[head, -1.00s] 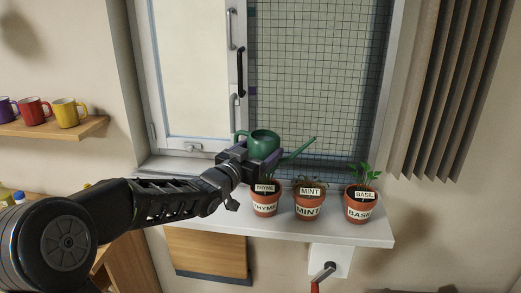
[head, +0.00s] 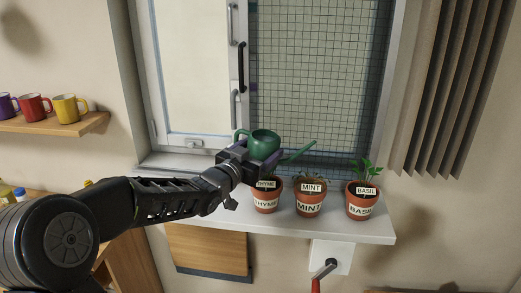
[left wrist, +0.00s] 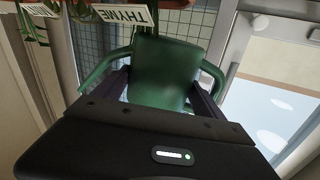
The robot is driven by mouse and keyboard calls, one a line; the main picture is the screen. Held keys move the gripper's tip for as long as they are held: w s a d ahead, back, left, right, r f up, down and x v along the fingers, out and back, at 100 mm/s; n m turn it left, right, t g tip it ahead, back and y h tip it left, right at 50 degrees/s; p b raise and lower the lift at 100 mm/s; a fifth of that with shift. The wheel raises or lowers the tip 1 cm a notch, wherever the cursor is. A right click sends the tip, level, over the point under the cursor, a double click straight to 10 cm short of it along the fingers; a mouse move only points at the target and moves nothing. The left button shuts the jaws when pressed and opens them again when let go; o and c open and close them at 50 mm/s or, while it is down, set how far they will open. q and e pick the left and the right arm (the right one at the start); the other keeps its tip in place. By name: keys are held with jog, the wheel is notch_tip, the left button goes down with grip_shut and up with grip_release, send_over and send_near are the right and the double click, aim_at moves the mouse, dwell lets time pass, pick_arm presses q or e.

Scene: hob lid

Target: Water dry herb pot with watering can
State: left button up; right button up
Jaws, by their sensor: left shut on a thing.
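A green watering can (head: 264,144) is held above the left end of the sill, its spout pointing right toward the space above the mint pot. My left gripper (head: 249,153) is shut on the can's body; the can (left wrist: 165,70) fills the middle of the left wrist view. The thyme pot (head: 266,203) stands just below and partly behind the gripper. The mint pot (head: 309,208) stands in the middle, with brownish, drooping leaves. The basil pot (head: 359,210) stands at the right with upright green leaves. My right gripper is not in view.
The pots stand on a white sill (head: 230,217) before a window with a mesh screen (head: 310,80). A pleated curtain (head: 440,90) hangs at the right. A shelf with mugs (head: 66,108) is at the left. A red-handled crank (head: 322,272) sticks out below the sill.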

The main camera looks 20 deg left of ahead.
aim_at(259, 137)
pick_arm(q)
jog(key=shift+a+f+m+b, duration=0.15)
jog(key=shift+f+m+b, duration=0.4)
jog(key=shift+f, duration=0.3)
dwell(0.6)
jog(key=shift+r, duration=0.2)
jog(key=shift+a+r+m+p, duration=0.15)
jog(key=shift+r+m+p, duration=0.55)
jog(key=shift+p, duration=0.3)
jog(key=shift+r+m+g+p, duration=0.3)
jog(key=shift+r+m+p, duration=0.55)
jog(key=shift+r, duration=0.25)
dwell(0.7)
jog(key=shift+r+m+y+p, duration=0.3)
jog(key=shift+r+m+p, duration=0.35)
jog(key=shift+r, duration=0.3)
dwell(0.5)
jog(key=shift+d+r+m+p, duration=0.2)
jog(key=shift+r+m, duration=0.1)
jog(key=shift+r, duration=0.15)
jog(key=shift+d+r+m+p, duration=0.15)
jog(key=shift+r+m+p, duration=0.1)
jog(key=shift+r, duration=0.2)
dwell(0.6)
